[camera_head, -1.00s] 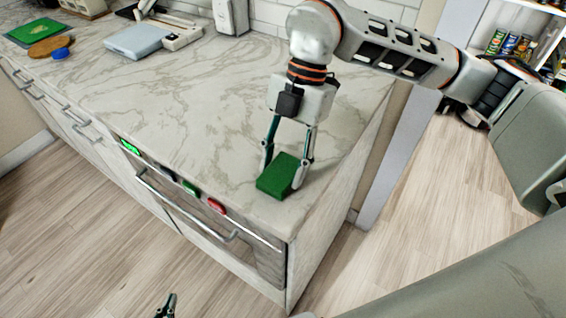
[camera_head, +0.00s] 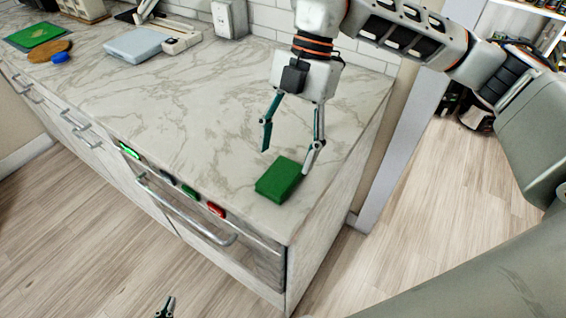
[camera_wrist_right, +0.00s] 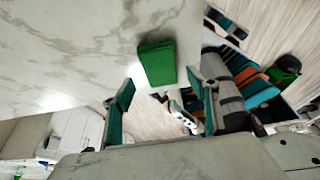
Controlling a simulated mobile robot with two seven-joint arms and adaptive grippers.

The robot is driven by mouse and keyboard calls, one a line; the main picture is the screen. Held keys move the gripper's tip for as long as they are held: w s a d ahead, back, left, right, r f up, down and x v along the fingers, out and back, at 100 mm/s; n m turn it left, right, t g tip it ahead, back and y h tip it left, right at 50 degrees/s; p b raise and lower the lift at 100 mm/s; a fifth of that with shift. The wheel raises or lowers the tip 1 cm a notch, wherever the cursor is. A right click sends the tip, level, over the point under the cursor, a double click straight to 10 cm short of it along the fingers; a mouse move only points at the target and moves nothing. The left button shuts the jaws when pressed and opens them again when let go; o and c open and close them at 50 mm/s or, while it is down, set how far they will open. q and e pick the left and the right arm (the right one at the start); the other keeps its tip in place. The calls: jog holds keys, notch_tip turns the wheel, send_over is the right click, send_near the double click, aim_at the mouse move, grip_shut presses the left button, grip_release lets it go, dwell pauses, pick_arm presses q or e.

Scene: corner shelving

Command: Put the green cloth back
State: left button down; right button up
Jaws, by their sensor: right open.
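The green cloth (camera_head: 280,180), a folded block, lies on the marble counter (camera_head: 200,110) near its front right corner. My right gripper (camera_head: 286,160) is open and empty just above and behind the cloth. Its right finger is close to the cloth's edge; whether they touch I cannot tell. In the right wrist view the cloth (camera_wrist_right: 157,63) lies beyond the open fingertips (camera_wrist_right: 163,98), not between them. My left gripper (camera_head: 167,308) shows only as a small tip at the bottom edge, over the floor, too small to judge.
A green board (camera_head: 35,34), a round brown board (camera_head: 49,50), a blue item (camera_head: 60,57) and a grey scale-like device (camera_head: 138,45) stand at the far left. The counter's middle is clear. Shelves (camera_head: 535,30) with goods are at the upper right.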

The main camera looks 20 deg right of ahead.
jog(key=v, duration=0.7)
jog(key=shift+r, duration=0.2)
jog(key=shift+w+d, duration=0.1)
